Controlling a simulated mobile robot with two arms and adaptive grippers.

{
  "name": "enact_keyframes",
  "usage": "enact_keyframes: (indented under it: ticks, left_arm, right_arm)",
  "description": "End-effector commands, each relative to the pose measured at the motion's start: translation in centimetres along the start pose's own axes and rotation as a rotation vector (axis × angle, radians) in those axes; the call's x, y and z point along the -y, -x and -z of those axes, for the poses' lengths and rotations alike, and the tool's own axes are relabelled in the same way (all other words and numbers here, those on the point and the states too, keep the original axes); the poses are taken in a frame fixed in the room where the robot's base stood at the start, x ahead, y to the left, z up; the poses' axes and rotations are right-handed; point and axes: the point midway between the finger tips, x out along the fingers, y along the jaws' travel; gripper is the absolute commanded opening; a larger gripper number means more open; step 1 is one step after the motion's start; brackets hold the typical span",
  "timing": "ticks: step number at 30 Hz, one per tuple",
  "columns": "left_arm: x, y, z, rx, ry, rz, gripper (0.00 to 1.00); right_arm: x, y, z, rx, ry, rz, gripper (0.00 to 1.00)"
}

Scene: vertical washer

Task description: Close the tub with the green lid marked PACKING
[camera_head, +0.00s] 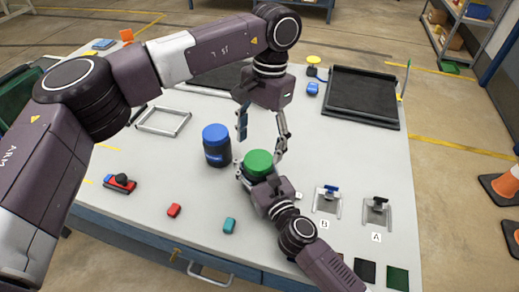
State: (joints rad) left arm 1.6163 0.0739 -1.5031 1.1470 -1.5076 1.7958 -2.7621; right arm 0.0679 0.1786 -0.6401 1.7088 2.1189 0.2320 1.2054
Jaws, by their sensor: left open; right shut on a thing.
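A green round lid (258,161) tops a tub standing near the middle of the table. The tub's body is mostly hidden by my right gripper, and any PACKING marking is too small to read. I cannot tell how firmly the lid sits. My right gripper (250,176) reaches in from the lower right and is shut on the tub, low beside the lid. My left gripper (261,146) points down over the green lid, open, with one finger on each side and nothing held between them. A blue tub with a blue lid (216,144) stands upright just left of it.
A red block (174,210) and a teal block (229,226) lie in front. A red and blue device with a black knob (121,182) is at left. Two small stands marked B (327,200) and A (376,211) are at right. A black tray (362,97) lies at the back right.

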Motion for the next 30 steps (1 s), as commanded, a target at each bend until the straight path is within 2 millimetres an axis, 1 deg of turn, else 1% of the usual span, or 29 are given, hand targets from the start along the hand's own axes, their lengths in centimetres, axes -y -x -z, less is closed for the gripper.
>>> enact_keyframes:
  ticks: [1, 3, 9, 11, 16, 20, 30]
  left_arm:
    - [0.0, 0.6, -0.1, 0.000, 0.000, 0.001, 0.68]
    - [0.0, 0.9, -0.2, 0.001, 0.000, 0.000, 0.68]
    - [0.0, 1.0, -0.2, 0.002, -0.001, 0.000, 0.68]
    - [0.0, 1.0, -0.2, 0.002, 0.000, 0.000, 0.65]
    - [0.0, 1.0, -0.2, -0.001, 0.063, 0.000, 0.65]
    - [0.0, 1.2, -0.2, -0.007, 0.211, 0.001, 0.65]
    - [0.1, 1.6, -0.2, -0.028, 0.764, -0.006, 0.65]
  right_arm:
    - [0.0, 0.1, 0.3, -0.005, -0.002, 0.000, 0.00]
    - [0.0, 0.1, 0.3, -0.005, -0.002, 0.000, 0.00]
    - [0.0, 0.1, 0.3, -0.005, -0.002, 0.000, 0.00]
    - [0.0, 0.1, 0.3, -0.005, -0.002, 0.000, 0.00]
    - [0.0, 0.1, 0.3, -0.005, -0.002, 0.000, 0.00]
    - [0.0, 0.1, 0.3, -0.005, -0.002, 0.000, 0.00]
    - [0.0, 0.1, 0.3, -0.005, -0.002, 0.000, 0.00]
